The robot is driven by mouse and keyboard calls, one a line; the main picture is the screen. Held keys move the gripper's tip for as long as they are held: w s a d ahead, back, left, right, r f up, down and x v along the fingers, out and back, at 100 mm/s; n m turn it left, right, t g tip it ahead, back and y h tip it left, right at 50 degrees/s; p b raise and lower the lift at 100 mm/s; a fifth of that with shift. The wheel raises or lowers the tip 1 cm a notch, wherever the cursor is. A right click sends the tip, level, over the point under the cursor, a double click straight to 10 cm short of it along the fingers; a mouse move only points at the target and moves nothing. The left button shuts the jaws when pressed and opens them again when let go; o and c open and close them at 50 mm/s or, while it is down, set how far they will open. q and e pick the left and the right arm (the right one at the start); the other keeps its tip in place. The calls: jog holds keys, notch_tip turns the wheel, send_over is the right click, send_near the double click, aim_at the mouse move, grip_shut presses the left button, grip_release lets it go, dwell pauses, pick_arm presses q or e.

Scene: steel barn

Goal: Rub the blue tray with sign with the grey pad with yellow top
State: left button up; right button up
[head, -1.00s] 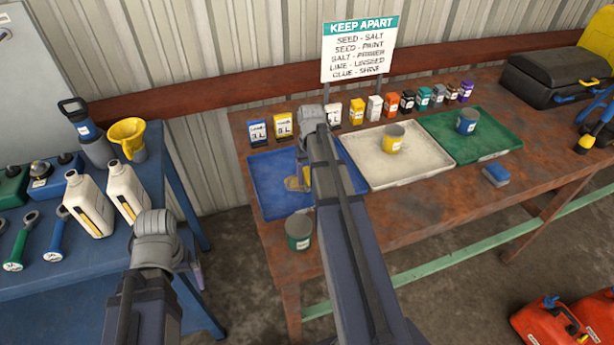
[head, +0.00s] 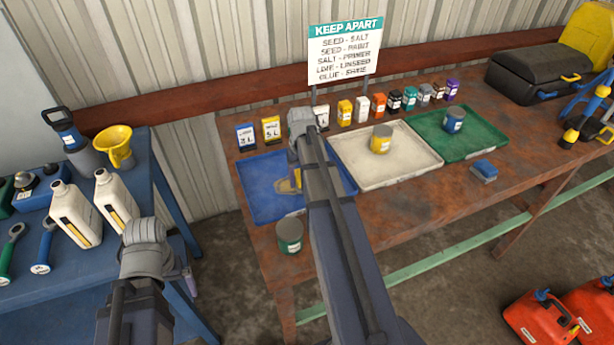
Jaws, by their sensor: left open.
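The blue tray (head: 262,208) lies at the left end of the rusty table, below the white sign with a green heading (head: 345,54). A tan patch and a small yellow part, which looks like the top of the grey pad (head: 298,179), show in it beside my right forearm. My right arm reaches over the tray, its wrist bent down; its fingers and most of the pad are hidden, so I cannot tell whether they hold it. My left gripper (head: 187,276) is open, mostly hidden behind its wrist, in front of the blue bench and away from the tray.
A green can (head: 289,236) stands at the tray's front edge. A white tray (head: 412,171) and a green tray (head: 490,142), each with a can, lie to the right. A blue-topped pad (head: 484,171) lies on the table. Small boxes (head: 345,112) line the back.

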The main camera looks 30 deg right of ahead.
aim_at(276, 192)
jog(key=shift+w+a, duration=0.15)
jog(key=shift+a, duration=0.7)
jog(key=shift+w+a+f, duration=0.1)
jog(key=shift+w+a, duration=0.1)
jog(key=shift+a, duration=0.7)
jog(key=shift+w+a, duration=0.15)
jog(key=shift+a, duration=0.7)
jog(key=shift+a, duration=0.1)
jog(key=shift+w+a, duration=0.25)
jog(key=shift+a, duration=0.55)
jog(key=shift+w+a, duration=0.2)
jog(key=shift+a, duration=0.6)
